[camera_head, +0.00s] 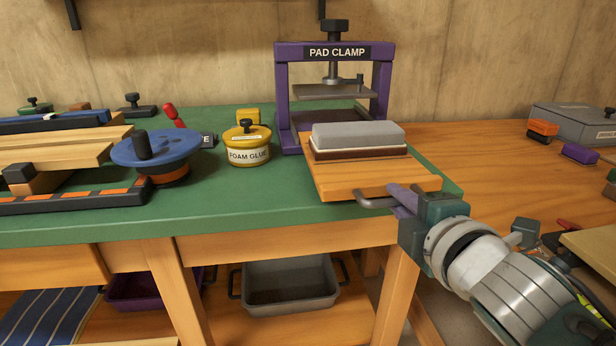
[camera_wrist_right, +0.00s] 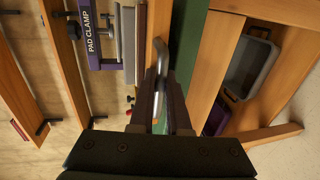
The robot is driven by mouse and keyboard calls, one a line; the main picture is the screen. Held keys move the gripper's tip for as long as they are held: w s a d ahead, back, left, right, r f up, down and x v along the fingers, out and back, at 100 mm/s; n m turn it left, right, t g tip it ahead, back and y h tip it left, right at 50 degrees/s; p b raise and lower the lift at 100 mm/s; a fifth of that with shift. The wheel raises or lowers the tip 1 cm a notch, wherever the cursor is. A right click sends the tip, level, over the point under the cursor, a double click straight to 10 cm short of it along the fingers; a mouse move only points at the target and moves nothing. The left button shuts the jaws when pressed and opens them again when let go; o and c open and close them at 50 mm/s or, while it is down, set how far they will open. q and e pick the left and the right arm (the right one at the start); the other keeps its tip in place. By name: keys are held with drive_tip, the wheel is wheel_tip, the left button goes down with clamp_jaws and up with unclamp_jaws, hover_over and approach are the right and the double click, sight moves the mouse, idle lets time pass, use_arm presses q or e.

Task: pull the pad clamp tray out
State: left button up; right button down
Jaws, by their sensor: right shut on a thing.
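The purple pad clamp (camera_head: 383,80) stands at the back of the green-topped bench, with its dark screw and pressing plate raised above the tray. The wooden pad clamp tray (camera_head: 350,184) sticks out of the frame toward the front edge. A grey block on a brown layer (camera_head: 357,138) lies on the tray. My right gripper (camera_head: 388,200) is shut on the metal tray handle (camera_head: 368,203) at the tray's front. The handle also shows between the fingers in the right wrist view (camera_wrist_right: 160,58). My left gripper is not in view.
The yellow foam glue tin (camera_head: 248,152) and a blue round disc tool (camera_head: 156,150) stand left of the clamp. Wooden boards (camera_head: 60,150) lie farther left. A grey bin (camera_head: 290,285) sits on the shelf below.

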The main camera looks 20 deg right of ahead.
drive_tip(key=shift+s, duration=0.1)
idle(0.3)
drive_tip(key=c, duration=0.9)
unclamp_jaws()
drive_tip(key=p+v, duration=0.1)
drive_tip(key=v, duration=0.9)
drive_tip(key=shift+p, duration=0.4)
